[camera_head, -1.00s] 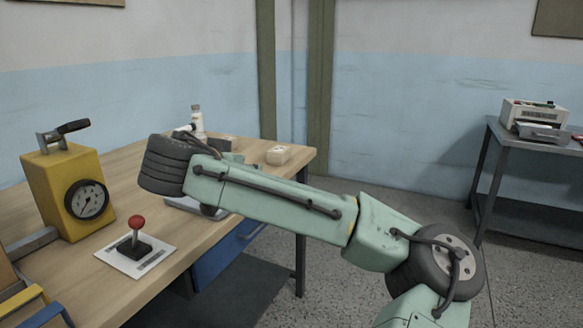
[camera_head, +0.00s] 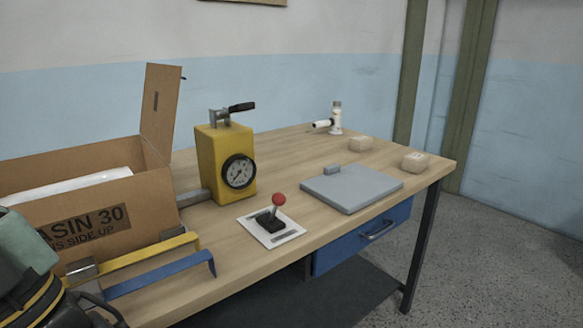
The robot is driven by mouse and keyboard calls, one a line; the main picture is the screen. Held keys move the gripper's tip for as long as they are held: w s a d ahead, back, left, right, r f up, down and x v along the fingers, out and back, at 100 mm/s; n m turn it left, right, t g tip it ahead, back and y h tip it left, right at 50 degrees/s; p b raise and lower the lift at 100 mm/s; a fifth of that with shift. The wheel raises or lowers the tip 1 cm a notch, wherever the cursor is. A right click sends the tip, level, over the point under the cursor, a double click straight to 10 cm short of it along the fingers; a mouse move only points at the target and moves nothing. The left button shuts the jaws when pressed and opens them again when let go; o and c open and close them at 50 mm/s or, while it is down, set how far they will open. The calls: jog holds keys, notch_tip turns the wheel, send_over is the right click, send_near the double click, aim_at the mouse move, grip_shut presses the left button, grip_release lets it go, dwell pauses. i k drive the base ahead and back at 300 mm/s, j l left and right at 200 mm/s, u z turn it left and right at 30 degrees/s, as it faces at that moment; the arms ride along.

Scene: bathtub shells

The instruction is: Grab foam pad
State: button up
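No thing is clearly marked as a foam pad. The inside of the open cardboard box at left shows a white sheet (camera_head: 75,185). Part of my arm shows at the lower left edge, beside the box. My gripper is out of view.
The cardboard box (camera_head: 100,222) has a raised flap. A yellow gauge press (camera_head: 216,155), a red-knobbed joystick (camera_head: 278,200), a white bottle-like fixture (camera_head: 336,118) and yellow (camera_head: 140,253) and blue (camera_head: 160,275) bars occupy the table.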

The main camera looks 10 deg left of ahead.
aim_at(352, 188)
jog(key=l+u, duration=0.1)
jog(key=u, duration=0.3)
jog(key=i+l+u, duration=0.15)
jog(key=u, duration=0.25)
jog(key=l+u, duration=0.1)
jog(key=u, duration=0.3)
jog(key=l+u, duration=0.35)
jog(key=l, duration=0.2)
jog(key=l+u, duration=0.35)
jog(key=l, duration=0.25)
jog(key=l+u, duration=0.1)
jog(key=l, duration=0.55)
jog(key=k+l+u, duration=0.15)
jog(key=l, duration=0.45)
jog(key=i+l, duration=0.1)
jog(key=l, duration=1.1)
jog(key=i+l, duration=0.1)
jog(key=i, duration=0.1)
